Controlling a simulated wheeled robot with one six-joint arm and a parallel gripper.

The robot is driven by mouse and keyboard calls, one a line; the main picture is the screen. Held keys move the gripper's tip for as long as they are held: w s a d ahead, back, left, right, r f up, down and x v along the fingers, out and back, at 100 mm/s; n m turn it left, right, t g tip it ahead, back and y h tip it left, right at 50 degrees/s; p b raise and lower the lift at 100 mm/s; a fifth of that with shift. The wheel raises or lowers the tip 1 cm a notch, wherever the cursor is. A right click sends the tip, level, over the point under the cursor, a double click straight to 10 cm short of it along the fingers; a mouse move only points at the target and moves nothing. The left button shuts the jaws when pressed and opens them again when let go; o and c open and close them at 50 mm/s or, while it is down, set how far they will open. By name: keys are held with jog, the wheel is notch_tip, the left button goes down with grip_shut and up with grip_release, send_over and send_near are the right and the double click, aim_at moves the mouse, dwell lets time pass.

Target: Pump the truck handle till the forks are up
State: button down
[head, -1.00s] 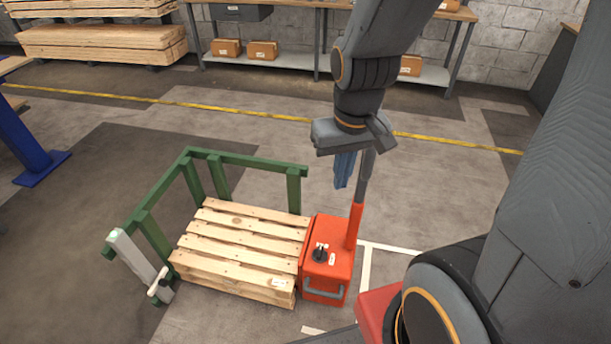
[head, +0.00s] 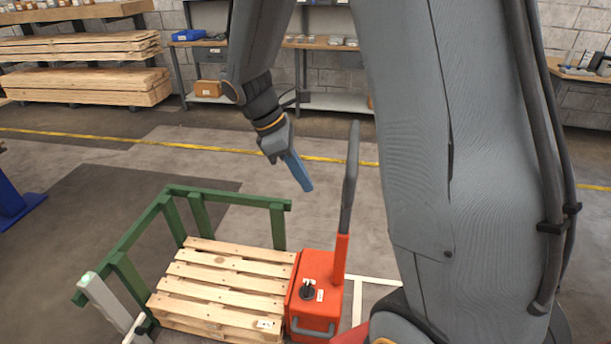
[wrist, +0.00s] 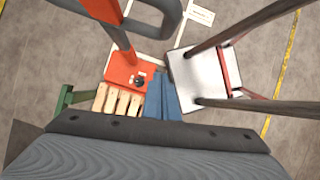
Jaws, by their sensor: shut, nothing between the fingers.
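The orange pallet truck (head: 318,268) stands at the right end of the wooden pallet (head: 218,287). Its handle (head: 350,178) stands nearly upright, with an orange lower shaft and a dark grey top. My gripper (head: 305,185), with blue fingers, is shut and empty, left of the handle and apart from it, pointing down to the right. In the wrist view the blue fingers (wrist: 160,85) show beside the orange truck body (wrist: 128,72), and the grey handle loop (wrist: 168,18) is at the top. The forks are hidden under the pallet.
A green rail frame (head: 150,222) borders the pallet's back and left sides, with a pale post (head: 105,305) at the front left. Workbenches (head: 320,44) and stacked boards (head: 85,88) line the back wall. Floor between the rail and the yellow line (head: 200,147) is clear.

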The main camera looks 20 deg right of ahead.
jog(key=s+d+f+p, duration=0.2)
jog(key=s+d+f, duration=0.1)
jog(key=d+f, duration=0.2)
jog(key=shift+d+f, duration=0.15)
jog(key=shift+d, duration=0.4)
jog(key=shift+p, duration=0.3)
